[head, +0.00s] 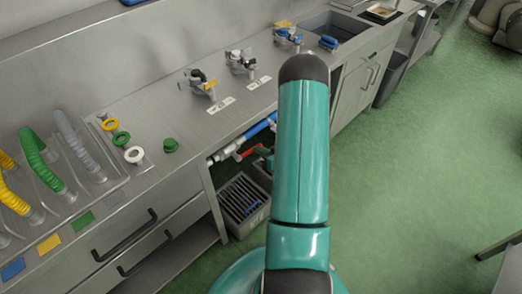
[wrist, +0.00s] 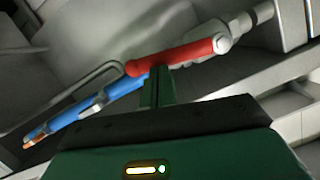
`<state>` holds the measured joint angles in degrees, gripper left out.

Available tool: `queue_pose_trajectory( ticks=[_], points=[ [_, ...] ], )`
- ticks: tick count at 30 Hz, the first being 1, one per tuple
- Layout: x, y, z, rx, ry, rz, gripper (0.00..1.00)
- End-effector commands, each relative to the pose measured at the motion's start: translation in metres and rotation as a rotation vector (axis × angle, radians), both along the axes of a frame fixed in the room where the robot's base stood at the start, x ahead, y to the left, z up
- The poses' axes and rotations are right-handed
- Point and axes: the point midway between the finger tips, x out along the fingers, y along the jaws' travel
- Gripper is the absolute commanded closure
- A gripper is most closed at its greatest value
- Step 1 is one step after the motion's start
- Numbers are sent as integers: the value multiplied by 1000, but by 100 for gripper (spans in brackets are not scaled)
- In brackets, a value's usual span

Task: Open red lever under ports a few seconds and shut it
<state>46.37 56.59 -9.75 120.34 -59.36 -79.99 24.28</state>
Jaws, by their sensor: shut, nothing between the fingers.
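The red lever (wrist: 172,56) shows large in the wrist view, its right end at a pale fitting on a white and blue pipe (wrist: 118,96). In the head view only a bit of green shows beside the lever. Ring-shaped ports (head: 134,154) sit on the counter above.
A grey crate (head: 240,205) stands on the floor below the pipe. The steel counter (head: 165,105) carries several taps (head: 203,84) and, at left, coloured hoses (head: 38,160).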

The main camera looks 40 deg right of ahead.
Motion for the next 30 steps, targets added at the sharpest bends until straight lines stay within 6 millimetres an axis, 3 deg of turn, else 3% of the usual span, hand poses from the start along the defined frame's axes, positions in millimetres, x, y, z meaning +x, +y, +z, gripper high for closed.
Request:
queue_pose_trajectory(
  ticks=[20,30],
  points=[
    [0,0,-12,138,4,-2,100],
    [-1,4,-30,354,11,-2,100]
  ],
)
